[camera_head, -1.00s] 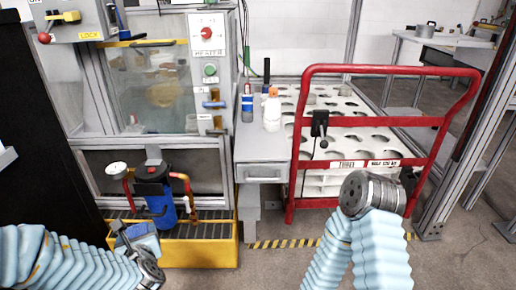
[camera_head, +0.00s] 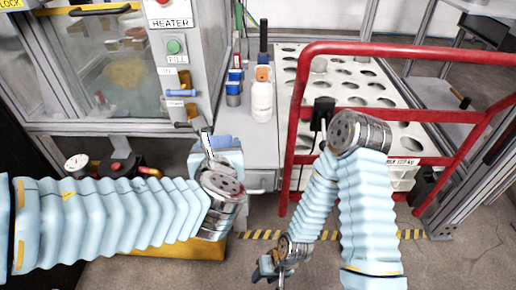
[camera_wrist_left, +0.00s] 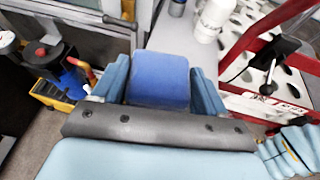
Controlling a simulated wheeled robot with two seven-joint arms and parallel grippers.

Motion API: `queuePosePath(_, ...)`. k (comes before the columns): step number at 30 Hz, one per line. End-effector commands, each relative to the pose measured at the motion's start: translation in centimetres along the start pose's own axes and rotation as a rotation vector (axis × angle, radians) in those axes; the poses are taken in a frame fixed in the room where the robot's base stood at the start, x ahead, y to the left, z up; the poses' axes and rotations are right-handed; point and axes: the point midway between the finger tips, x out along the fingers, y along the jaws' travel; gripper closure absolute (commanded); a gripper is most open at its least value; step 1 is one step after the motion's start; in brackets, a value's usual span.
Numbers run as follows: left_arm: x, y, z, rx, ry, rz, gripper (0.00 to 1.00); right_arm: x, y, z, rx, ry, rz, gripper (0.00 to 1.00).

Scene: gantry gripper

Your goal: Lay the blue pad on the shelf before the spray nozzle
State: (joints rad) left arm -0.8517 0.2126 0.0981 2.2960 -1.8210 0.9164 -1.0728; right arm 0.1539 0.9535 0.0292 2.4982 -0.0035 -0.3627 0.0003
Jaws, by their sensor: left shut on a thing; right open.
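The blue pad (camera_wrist_left: 158,80) sits between the two light-blue fingers of my left gripper (camera_wrist_left: 160,88) in the left wrist view, and the gripper is shut on it. In the head view my left gripper (camera_head: 220,150) is at the left front edge of a narrow grey shelf (camera_head: 258,150), partly covering that edge. The shelf also shows beyond the pad in the wrist view (camera_wrist_left: 170,40). A dark fitting (camera_head: 186,125) sticks out low on the control panel; I cannot tell whether it is the spray nozzle. My right gripper (camera_head: 268,270) is open and low at the front.
A white bottle with an orange cap (camera_head: 261,100) and a blue can (camera_head: 233,92) stand toward the shelf's back. A red cart frame (camera_head: 300,120) with a white holed rack (camera_head: 350,80) borders the shelf on the right. The shelf's front part looks clear.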

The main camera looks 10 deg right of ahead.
Motion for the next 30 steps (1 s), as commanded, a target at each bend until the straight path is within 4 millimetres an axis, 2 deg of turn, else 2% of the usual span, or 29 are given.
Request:
queuePosePath(1, -1.6, -1.9, 0.9, 0.011, -0.003, -0.043, 0.57, -0.3, -0.1, 0.0, 0.0, 0.0, 0.0, 0.57)
queuePosePath(4, -3.9, -4.4, 1.6, 0.031, 0.002, -0.103, 0.57, -0.4, -0.2, 0.0, -0.001, -0.001, -0.001, 0.57)
queuePosePath(6, -5.0, -5.4, 1.8, 0.04, 0.006, -0.13, 0.57, -0.5, -0.2, 0.0, -0.001, -0.001, -0.001, 0.57)
queuePosePath(9, -5.0, -6.3, 1.8, 0.047, 0.009, -0.146, 0.57, -0.4, -0.2, 0.0, -0.001, -0.001, -0.001, 0.57)
queuePosePath(11, -4.1, -6.7, 1.7, 0.048, 0.011, -0.148, 0.57, -0.4, -0.2, 0.0, -0.001, -0.001, -0.001, 0.57)
queuePosePath(19, 3.8, -8.8, 1.3, 0.049, 0.012, -0.144, 0.57, -0.5, -0.2, 0.0, -0.001, -0.001, -0.001, 0.57)
queuePosePath(21, 5.6, -9.2, 0.1, 0.051, 0.013, -0.145, 0.57, -0.1, -0.1, 0.0, -0.001, 0.0, -0.001, 0.57)
queuePosePath(25, 8.1, -9.8, -1.1, 0.048, 0.012, -0.146, 0.57, 0.1, 0.0, 0.0, 0.0, 0.0, 0.0, 0.57)
queuePosePath(30, 9.5, -10.2, -1.8, 0.047, 0.009, -0.147, 0.57, 0.1, 0.0, 0.0, 0.0, 0.0, 0.0, 0.57)
